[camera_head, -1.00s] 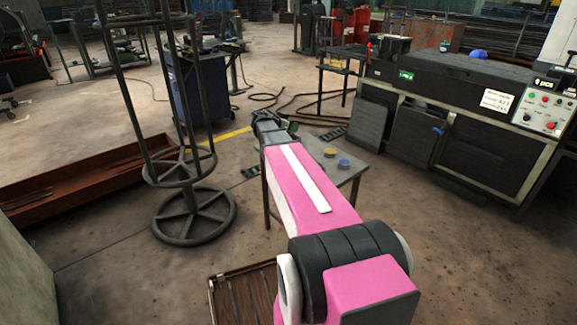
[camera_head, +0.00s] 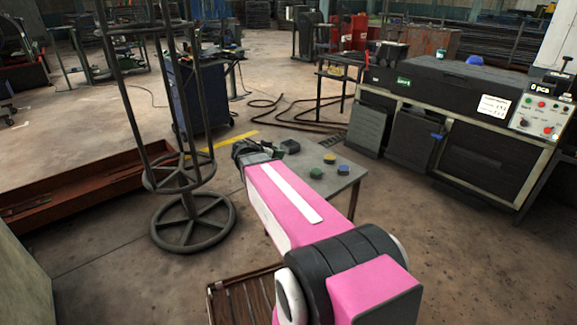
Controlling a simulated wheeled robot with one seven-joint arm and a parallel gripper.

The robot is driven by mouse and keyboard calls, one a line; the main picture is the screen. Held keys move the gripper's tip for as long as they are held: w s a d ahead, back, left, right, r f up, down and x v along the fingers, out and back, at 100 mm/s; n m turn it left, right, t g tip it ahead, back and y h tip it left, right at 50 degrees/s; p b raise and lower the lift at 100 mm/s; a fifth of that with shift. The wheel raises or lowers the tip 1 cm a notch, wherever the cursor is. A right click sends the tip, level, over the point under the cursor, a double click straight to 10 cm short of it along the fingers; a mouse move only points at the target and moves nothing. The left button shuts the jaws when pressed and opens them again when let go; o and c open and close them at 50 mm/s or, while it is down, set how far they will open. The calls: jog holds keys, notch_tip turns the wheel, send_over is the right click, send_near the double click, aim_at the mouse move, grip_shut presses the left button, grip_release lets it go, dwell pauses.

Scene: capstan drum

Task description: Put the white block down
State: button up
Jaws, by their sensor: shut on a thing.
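My pink arm reaches out to a small grey table, and my gripper (camera_head: 243,149) is at its far end, by the table's left side. The fingers are mostly hidden behind my dark wrist. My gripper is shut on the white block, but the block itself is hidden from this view. The grey table (camera_head: 335,186) has a bare top at its front right.
On the table are a dark block (camera_head: 290,146), a green piece (camera_head: 316,173), a yellow piece (camera_head: 329,158) and a blue piece (camera_head: 343,169). A tall metal frame (camera_head: 190,205) stands left of my arm. A black machine (camera_head: 450,85) stands at right.

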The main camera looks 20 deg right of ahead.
jog(key=x, duration=0.5)
jog(key=f+x, duration=0.1)
jog(key=x, duration=0.1)
jog(key=shift+s+d+f, duration=0.1)
jog(key=shift+s+f, duration=0.1)
jog(key=shift+s, duration=0.05)
jog(key=shift+f, duration=1.95)
jog(key=shift+f, duration=0.1)
jog(key=o, duration=1.1)
